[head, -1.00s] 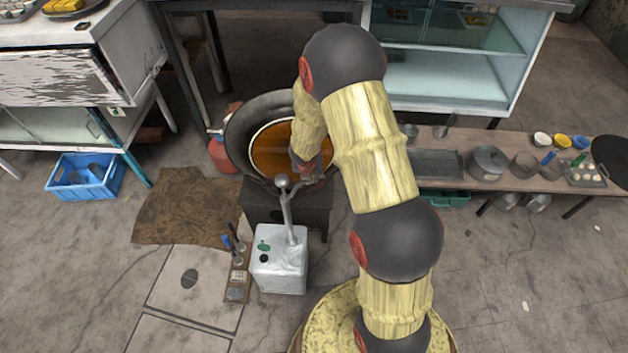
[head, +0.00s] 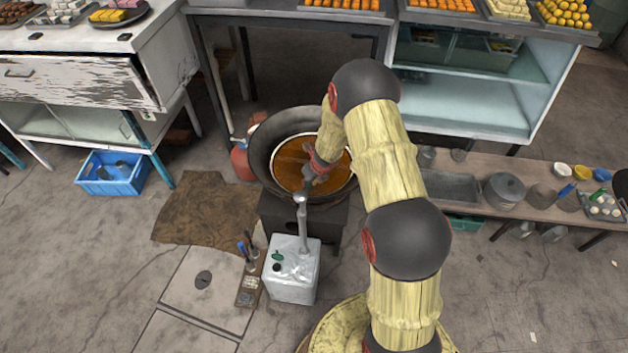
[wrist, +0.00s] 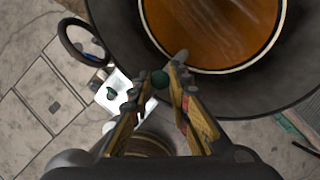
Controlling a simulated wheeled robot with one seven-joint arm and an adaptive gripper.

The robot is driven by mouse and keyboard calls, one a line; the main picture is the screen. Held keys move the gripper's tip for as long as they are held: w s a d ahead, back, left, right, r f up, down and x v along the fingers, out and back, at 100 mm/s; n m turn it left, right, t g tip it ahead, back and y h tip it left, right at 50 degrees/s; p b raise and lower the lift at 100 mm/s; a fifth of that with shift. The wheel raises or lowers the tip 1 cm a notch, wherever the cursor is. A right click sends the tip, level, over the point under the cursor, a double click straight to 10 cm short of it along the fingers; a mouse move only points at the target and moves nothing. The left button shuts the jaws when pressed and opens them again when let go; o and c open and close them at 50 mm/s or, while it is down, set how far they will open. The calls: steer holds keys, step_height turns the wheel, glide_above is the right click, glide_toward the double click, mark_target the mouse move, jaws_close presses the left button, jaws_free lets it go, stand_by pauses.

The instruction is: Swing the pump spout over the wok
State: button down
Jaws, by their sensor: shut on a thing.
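The wok (head: 262,150), dark with brown-orange liquid (head: 290,165) in it, stands on a dark stove. A white square can (head: 292,275) in front carries a grey upright pump (head: 303,225). Its spout (head: 306,186) points from the pump head toward the wok. In the wrist view the grey spout tip (wrist: 181,56) overlaps the wok's near inner side, beside the liquid's pale rim. My gripper (head: 316,170) is shut on the spout, above the wok's near edge. It also shows in the wrist view (wrist: 164,78). The fingers partly hide the spout.
A wooden tool caddy (head: 248,285) stands left of the can. A red bottle (head: 241,163) is left of the wok. A bench (head: 470,208) with pots is at the right. Shelves (head: 470,85) stand behind. The floor at left front is free.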

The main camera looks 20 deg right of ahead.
steer(key=shift+w+a+n, duration=0.25)
steer(key=shift+w+n, duration=0.05)
stand_by(0.4)
steer(key=c, duration=1.7)
jaws_free()
steer(key=shift+a, duration=0.1)
steer(key=shift+o, duration=0.2)
steer(key=v, duration=1.2)
